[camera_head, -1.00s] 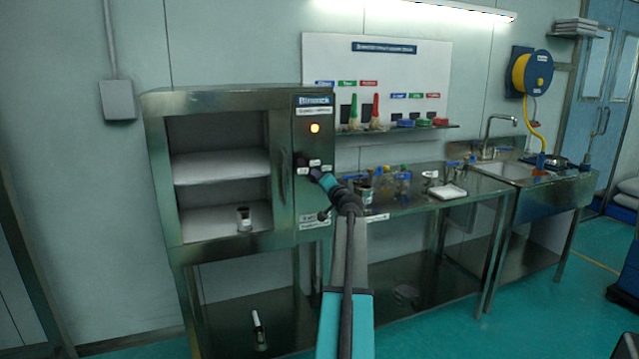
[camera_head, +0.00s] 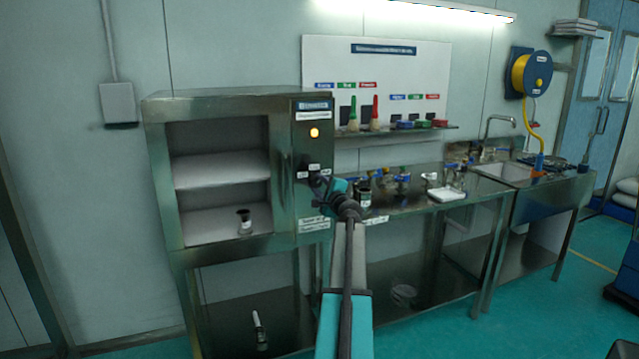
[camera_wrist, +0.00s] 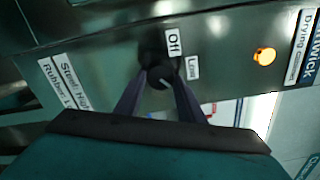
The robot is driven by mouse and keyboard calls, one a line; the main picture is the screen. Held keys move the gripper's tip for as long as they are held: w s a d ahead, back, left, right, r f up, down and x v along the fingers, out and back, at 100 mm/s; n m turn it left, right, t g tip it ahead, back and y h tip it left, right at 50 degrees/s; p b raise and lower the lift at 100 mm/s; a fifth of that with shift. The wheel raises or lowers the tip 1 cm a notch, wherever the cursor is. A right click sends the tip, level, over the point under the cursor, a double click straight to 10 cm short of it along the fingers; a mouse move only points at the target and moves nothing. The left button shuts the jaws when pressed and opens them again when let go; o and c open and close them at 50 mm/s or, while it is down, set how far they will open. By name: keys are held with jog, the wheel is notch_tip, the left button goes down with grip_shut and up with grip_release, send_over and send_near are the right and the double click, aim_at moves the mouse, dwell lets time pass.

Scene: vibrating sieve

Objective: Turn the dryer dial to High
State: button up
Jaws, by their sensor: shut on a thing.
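The dryer (camera_head: 155,190) is a steel cabinet at the left in the head view, with a control panel (camera_head: 315,145) on its right side. The black dial (camera_wrist: 153,62) is in the wrist view, between the two fingers of my gripper (camera_wrist: 161,75). My gripper is shut on the dial; in the head view the gripper and wrist largely hide it. An "Off" label (camera_wrist: 174,42) and a "Low" label (camera_wrist: 192,68) are beside the dial. A pale mark shows on the dial, but its setting is unclear. I cannot read a "High" label.
An amber lamp (camera_head: 314,132) glows above the dial. A small container (camera_head: 244,221) stands inside the dryer. A steel bench (camera_head: 430,207) with several small items and a sink (camera_head: 503,172) are to the right. Teal floor is open in front.

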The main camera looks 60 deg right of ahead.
jog(key=shift+w+r+m+p, duration=0.1)
jog(key=shift+m+p, duration=0.35)
jog(key=shift+m, duration=0.75)
jog(key=o, duration=1)
jog(key=shift+a, duration=0.1)
jog(key=shift+v, duration=1)
jog(key=shift+b+v, duration=0.75)
jog(key=shift+v, duration=5.15)
